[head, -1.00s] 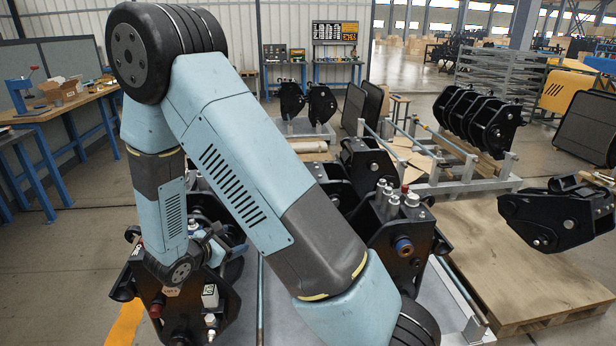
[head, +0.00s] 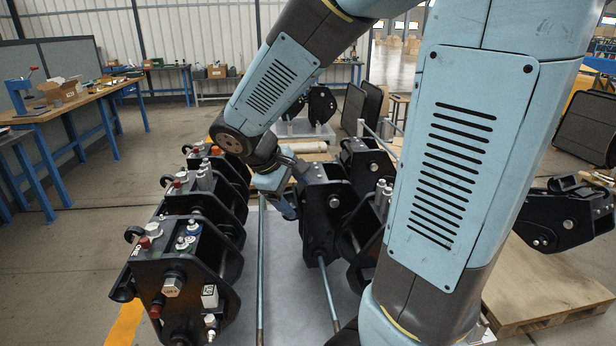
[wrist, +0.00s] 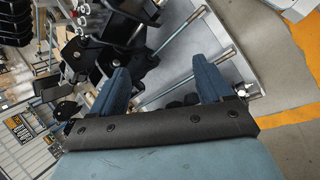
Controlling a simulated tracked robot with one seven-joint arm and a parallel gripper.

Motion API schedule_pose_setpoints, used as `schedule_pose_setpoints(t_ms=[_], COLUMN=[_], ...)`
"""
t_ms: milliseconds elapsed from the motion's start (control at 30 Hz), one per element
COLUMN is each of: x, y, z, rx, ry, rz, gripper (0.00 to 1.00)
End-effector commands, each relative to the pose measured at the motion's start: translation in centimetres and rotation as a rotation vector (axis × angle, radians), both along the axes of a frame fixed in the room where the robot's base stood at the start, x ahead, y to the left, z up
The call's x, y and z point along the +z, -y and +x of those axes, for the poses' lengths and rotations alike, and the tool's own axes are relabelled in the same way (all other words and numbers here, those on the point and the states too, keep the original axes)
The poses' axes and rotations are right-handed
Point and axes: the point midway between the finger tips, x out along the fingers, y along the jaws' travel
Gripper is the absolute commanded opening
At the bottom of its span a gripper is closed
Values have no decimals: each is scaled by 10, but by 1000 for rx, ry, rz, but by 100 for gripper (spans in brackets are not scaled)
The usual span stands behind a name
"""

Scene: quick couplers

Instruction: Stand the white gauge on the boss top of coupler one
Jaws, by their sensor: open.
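A small white block with a dark mark (head: 209,296), perhaps the white gauge, sits at the front right of the nearest left coupler (head: 185,265). I cannot tell for sure that it is the gauge. More black couplers stand behind it and in a second row to the right (head: 327,215). No number that marks coupler one is readable. My gripper (head: 285,207) is between the two rows, left of a right-row coupler. In the wrist view its two blue fingers (wrist: 160,80) are spread apart with nothing between them.
Pale rods (head: 261,270) run along the grey floor plate between the rows. My arm hides much of the right row. A wooden pallet (head: 545,290) lies at right, with another black coupler (head: 570,215) above it. A workbench (head: 75,105) stands far left.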

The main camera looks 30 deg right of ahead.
Motion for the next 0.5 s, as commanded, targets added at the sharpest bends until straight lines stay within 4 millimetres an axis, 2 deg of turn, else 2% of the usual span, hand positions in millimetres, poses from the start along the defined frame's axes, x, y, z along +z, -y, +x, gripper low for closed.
schedule_pose_setpoints(t_ms=[200, 500], x=[31, 68], y=[4, -3], z=[-37, -83], rx=[-155, -329], ry=[133, 334], rz=[195, 465], gripper=[79, 79])
